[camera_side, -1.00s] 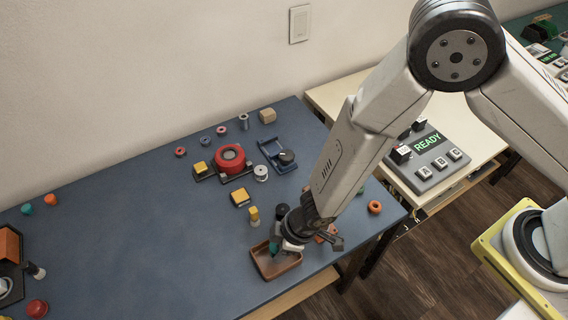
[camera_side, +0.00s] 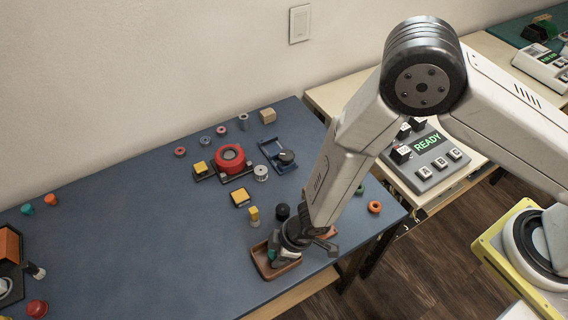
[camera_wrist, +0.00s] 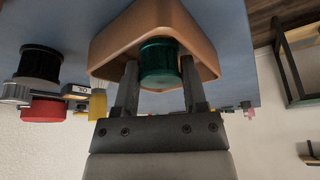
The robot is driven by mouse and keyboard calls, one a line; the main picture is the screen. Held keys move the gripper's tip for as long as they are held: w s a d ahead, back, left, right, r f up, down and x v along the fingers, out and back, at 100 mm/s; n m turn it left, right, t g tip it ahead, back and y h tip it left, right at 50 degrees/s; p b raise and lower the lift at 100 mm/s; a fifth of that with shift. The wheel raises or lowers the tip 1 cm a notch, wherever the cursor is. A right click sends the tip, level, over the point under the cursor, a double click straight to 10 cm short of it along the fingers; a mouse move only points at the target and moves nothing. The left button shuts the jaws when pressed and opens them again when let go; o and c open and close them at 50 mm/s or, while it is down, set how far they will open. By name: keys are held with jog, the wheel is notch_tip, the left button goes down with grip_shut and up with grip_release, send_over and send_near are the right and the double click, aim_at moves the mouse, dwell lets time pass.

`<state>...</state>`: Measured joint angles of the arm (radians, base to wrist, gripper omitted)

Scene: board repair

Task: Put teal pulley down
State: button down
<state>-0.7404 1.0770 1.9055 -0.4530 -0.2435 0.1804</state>
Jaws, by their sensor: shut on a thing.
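The teal pulley (camera_wrist: 160,62) sits between the two fingers of my gripper (camera_wrist: 158,85) in the wrist view, inside the outline of the brown tray (camera_wrist: 112,38). In the side view my gripper (camera_side: 281,256) reaches down into the brown tray (camera_side: 262,272) near the table's front edge. My gripper is shut on the pulley. In the side view the pulley is mostly hidden by the gripper; I cannot tell whether it touches the tray floor.
A yellow-topped piece (camera_side: 254,216) and a black cylinder (camera_side: 283,211) stand just behind the tray. A yellow block (camera_side: 240,198) and a red round part (camera_side: 230,157) lie farther back. The table's left middle is clear.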

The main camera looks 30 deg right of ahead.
jog(key=shift+c, duration=2.1)
grip_release()
jog(key=shift+r, duration=0.1)
jog(key=v, duration=1.2)
